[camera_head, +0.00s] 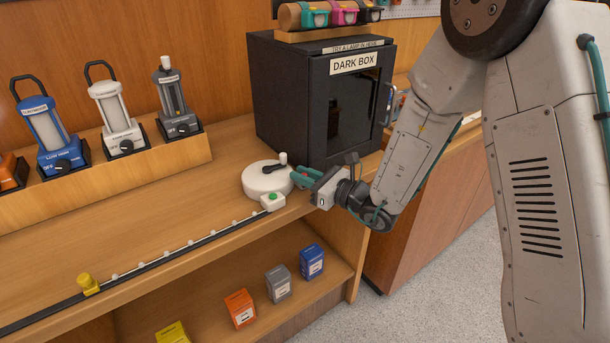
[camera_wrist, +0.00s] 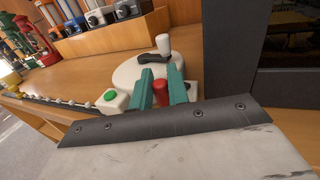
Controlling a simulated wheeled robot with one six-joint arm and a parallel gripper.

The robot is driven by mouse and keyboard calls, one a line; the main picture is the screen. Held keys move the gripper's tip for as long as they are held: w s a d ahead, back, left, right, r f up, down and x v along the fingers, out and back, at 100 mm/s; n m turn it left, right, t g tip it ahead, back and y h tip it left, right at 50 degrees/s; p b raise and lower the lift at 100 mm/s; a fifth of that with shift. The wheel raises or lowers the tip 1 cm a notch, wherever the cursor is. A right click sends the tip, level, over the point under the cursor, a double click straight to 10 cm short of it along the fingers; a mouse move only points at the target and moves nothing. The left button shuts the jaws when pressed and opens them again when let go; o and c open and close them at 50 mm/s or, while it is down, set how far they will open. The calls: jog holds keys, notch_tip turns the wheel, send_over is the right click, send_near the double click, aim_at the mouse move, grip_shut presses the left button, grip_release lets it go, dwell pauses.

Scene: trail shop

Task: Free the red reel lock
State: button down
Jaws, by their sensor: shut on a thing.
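The red lock (camera_wrist: 161,90) is a small red upright knob at the front of the white reel (camera_wrist: 133,70). In the wrist view my gripper (camera_wrist: 161,84) has its two teal fingers on either side of it, shut on it. The fingers hide its sides. In the head view the round white reel (camera_head: 265,179) lies on the counter, with a black crank and a white knob on top. My gripper (camera_head: 301,176) reaches its right side from the right. The lock cannot be made out clearly there.
A white block with a green button (camera_head: 273,201) sits before the reel. A dark strip (camera_head: 160,261) runs left along the counter edge to a yellow slider (camera_head: 88,284). The black dark box (camera_head: 292,100) stands close behind. Lanterns (camera_head: 48,130) line the back left.

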jog(key=shift+a+m+t+h, duration=0.2)
jog(key=shift+m+t+h, duration=0.3)
jog(key=shift+t, duration=0.1)
jog(key=c, duration=1.4)
grip_release()
jog(key=v, duration=0.7)
jog(key=shift+s+d, duration=0.2)
jog(key=shift+d, duration=0.15)
